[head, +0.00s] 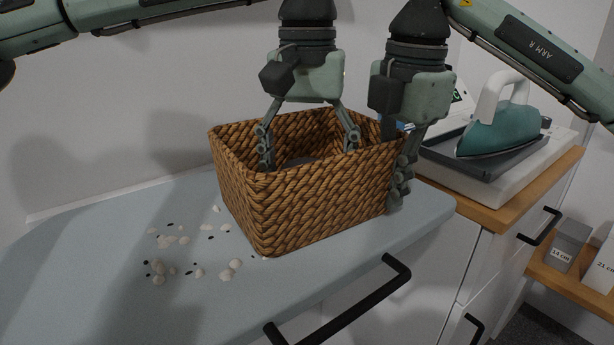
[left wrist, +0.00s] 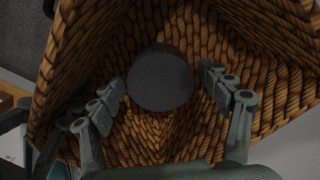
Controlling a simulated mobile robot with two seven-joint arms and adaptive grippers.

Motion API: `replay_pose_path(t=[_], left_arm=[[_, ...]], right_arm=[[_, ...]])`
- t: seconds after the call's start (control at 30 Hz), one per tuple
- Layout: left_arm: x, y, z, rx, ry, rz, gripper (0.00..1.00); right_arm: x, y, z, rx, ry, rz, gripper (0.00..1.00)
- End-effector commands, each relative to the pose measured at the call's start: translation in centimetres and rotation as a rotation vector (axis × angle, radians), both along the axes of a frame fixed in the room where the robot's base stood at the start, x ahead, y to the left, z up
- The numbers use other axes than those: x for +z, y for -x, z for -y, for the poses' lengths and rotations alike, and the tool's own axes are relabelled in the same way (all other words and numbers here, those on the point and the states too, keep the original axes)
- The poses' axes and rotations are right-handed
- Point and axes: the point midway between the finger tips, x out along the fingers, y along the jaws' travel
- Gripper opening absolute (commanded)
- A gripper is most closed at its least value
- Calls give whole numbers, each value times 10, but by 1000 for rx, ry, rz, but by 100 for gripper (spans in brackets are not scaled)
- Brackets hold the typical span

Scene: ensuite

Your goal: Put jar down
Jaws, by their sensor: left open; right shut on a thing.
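A dark round jar (left wrist: 160,78), seen from above, is inside the woven basket in the left wrist view. In the head view only a little dark grey shows inside the basket, and the front wall hides the rest. My left gripper (head: 309,152) reaches down into the basket. Its open fingers are on either side of the jar, close to it, with no clear contact. The brown woven basket (head: 320,210) stands upright on the pale blue-grey countertop (head: 190,295). My right gripper (head: 396,165) is shut on the basket's right wall, with one finger outside.
Several pale shells or pebbles (head: 230,268) and dark bits lie left of the basket. A teal iron (head: 500,130) stands on a wooden-topped cabinet to the right. Black handles (head: 355,300) stick out in front.

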Motion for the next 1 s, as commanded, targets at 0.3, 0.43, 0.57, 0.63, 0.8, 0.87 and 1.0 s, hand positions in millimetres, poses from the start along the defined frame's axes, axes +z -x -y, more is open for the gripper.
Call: replay_pose_path(t=[0.3,0.43,0.57,0.63,0.8,0.87,1.0], left_arm=[[69,0,1,-1,1,3,78],[90,0,1,-1,0,2,78],[104,0,0,-2,-1,1,78],[107,0,0,-2,0,0,78],[110,1,0,-2,0,-1,78],[109,1,0,-2,0,-1,78],[109,1,0,-2,-1,0,78]], right_arm=[[1,0,0,0,-1,1,0],[1,0,0,0,-1,1,0],[1,0,0,0,-1,1,0],[1,0,0,0,-1,1,0],[1,0,0,0,-1,1,0],[1,0,0,0,-1,1,0],[1,0,0,0,-1,1,17]])
